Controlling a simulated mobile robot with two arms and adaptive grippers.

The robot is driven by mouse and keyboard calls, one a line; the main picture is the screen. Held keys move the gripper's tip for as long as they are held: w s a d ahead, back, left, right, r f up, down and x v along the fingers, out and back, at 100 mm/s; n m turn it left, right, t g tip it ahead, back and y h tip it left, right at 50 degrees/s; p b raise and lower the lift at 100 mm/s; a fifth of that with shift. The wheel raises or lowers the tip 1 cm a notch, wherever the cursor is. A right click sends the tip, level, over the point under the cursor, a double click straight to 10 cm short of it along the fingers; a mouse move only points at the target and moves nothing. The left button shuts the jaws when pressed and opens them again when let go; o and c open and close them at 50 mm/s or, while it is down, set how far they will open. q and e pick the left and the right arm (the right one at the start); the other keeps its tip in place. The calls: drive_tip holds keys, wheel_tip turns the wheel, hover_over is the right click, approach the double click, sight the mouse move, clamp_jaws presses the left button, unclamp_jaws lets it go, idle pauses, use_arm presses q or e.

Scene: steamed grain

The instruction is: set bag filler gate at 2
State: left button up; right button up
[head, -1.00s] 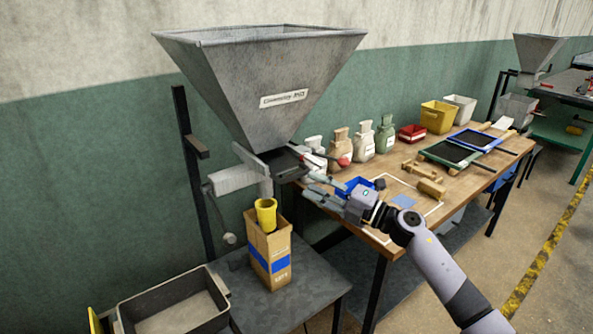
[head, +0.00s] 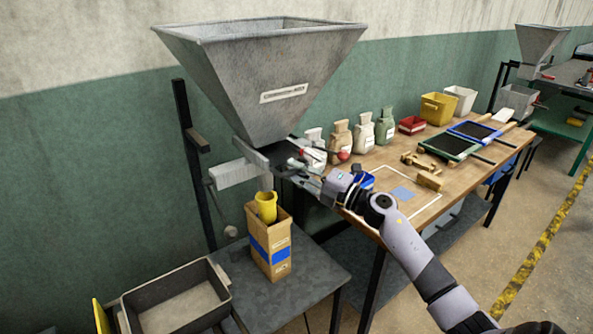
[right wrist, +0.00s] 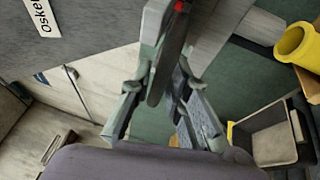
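The grey hopper (head: 262,75) stands at the wall, with the bag filler gate assembly (head: 284,155) under its outlet. No gate scale or number is readable. My right gripper (head: 287,168) is at the assembly, below and left of the knob. In the right wrist view its fingers (right wrist: 168,65) flank a dark grey bar (right wrist: 158,80), with a red spot (right wrist: 179,6) at the top; whether they squeeze it is unclear. My left gripper is not in view.
A paper bag (head: 270,248) with a yellow spout (head: 265,207) stands below the outlet on a grey table (head: 310,281). A grey bin (head: 175,305) is at lower left. The wooden workbench (head: 385,160) on the right holds sacks, sieves and tubs.

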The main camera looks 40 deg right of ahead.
clamp_jaws()
